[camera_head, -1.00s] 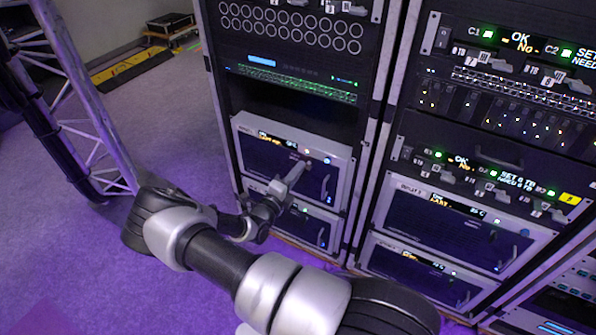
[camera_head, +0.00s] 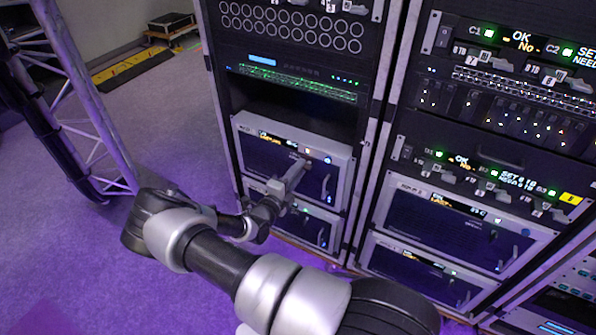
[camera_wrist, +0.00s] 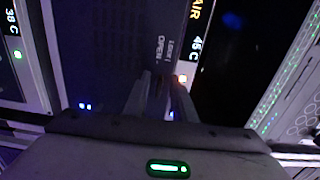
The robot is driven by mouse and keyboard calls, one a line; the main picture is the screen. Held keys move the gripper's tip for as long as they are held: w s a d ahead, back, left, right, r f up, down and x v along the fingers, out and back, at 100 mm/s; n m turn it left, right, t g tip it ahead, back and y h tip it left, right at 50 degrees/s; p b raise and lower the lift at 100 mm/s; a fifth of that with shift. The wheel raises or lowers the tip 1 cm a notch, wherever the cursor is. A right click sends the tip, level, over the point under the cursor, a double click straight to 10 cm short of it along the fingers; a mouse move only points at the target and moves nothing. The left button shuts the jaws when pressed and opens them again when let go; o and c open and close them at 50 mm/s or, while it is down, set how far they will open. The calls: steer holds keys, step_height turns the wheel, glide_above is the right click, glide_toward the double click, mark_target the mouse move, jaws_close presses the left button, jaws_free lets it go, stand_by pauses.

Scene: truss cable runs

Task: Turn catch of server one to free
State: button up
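A silver-framed server (camera_head: 340,180) sits in the left rack, with an amber display and small lights on its dark front; its name is too small to read. My gripper (camera_head: 302,164) reaches to the upper right part of this front.
A similar silver-framed unit (camera_head: 318,232) sits directly below, partly behind my arm. The right rack holds two more such units (camera_head: 450,225) with handles. A truss leg (camera_head: 85,100) stands at left. Purple-lit floor (camera_head: 60,250) is open at left.

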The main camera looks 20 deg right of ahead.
steer(key=shift+s+a, duration=0.1)
steer(key=shift+a, duration=0.05)
steer(key=p+v, duration=0.2)
steer(key=v, duration=1.5)
steer(key=shift+s, duration=0.1)
